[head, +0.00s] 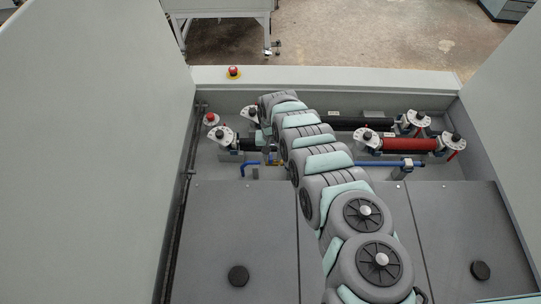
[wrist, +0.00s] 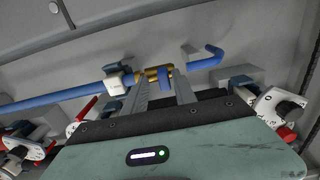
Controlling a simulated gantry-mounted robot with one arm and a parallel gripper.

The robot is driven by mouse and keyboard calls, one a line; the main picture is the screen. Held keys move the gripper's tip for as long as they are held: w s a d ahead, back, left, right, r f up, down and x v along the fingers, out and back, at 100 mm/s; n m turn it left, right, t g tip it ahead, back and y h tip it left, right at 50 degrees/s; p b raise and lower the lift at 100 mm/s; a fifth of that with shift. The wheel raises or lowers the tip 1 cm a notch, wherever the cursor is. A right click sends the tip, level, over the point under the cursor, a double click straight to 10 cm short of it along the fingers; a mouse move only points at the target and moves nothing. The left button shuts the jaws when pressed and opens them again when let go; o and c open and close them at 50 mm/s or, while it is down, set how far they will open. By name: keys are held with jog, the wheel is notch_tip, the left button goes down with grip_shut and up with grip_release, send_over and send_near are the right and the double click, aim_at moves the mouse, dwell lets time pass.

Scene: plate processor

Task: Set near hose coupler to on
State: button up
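The hose coupler (wrist: 153,74) is a brass fitting on a blue pipe, at the top middle of the wrist view. I cannot tell whether a fingertip touches the brass. In the head view my arm hides most of the coupler and the gripper. Whether this is the near coupler I cannot tell.
The blue pipe (head: 385,163) runs right, and a bent blue pipe end (head: 250,162) is at left. Red (head: 408,145) and black (head: 360,123) cylinders with white dial plates and red handles stand nearby. Flat grey covers (head: 240,225) fill the front. A red emergency button (head: 233,72) sits on the back ledge.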

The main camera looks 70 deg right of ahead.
jog(key=shift+o, duration=0.2)
jog(key=shift+w+d+r, duration=0.1)
jog(key=shift+w+r, duration=0.05)
jog(key=shift+r, duration=0.45)
notch_tip(320, 180, up, 10)
jog(key=b, duration=0.1)
jog(key=shift+f+b, duration=0.2)
jog(key=shift+b, duration=0.15)
dwell(0.5)
